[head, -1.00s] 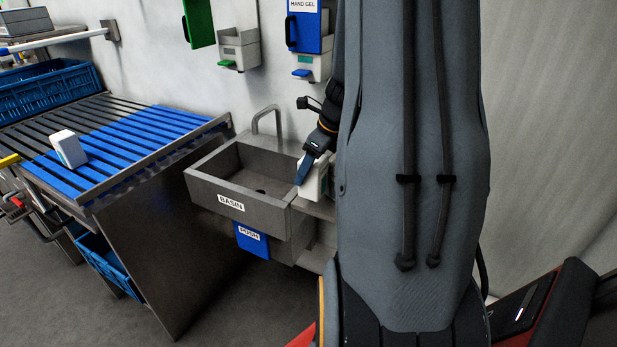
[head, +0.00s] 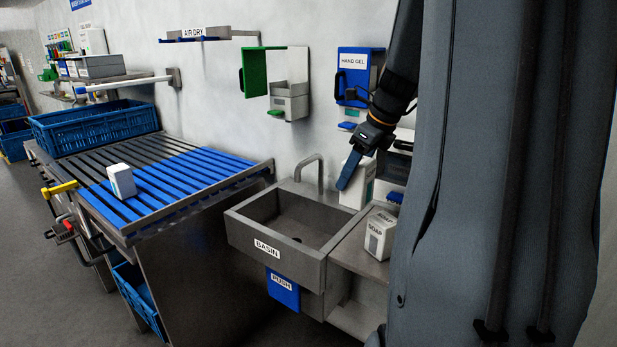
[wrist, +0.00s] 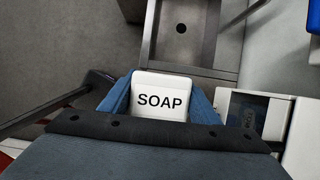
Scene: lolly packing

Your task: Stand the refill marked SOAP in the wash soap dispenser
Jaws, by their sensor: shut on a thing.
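My gripper (head: 352,172) is shut on a white refill (head: 362,192), holding it upright beside the basin's back right corner. In the wrist view the refill's top reads SOAP (wrist: 160,101), with a blue finger on each side. A green-covered dispenser (head: 290,100) hangs on the wall above the basin, left of my gripper. Its cover stands swung open to the left, and its lower tray has a green lever. I cannot read a wash soap label on it. A second white refill marked SOAP (head: 381,235) stands on the ledge right of the basin.
A blue HAND GEL dispenser (head: 358,76) hangs behind my arm. Another unit with a blue lever (head: 393,197) is partly hidden by my arm. The basin (head: 240,228) has a tall tap (head: 310,168). A white carton (head: 121,180) lies on the slatted table (head: 185,165).

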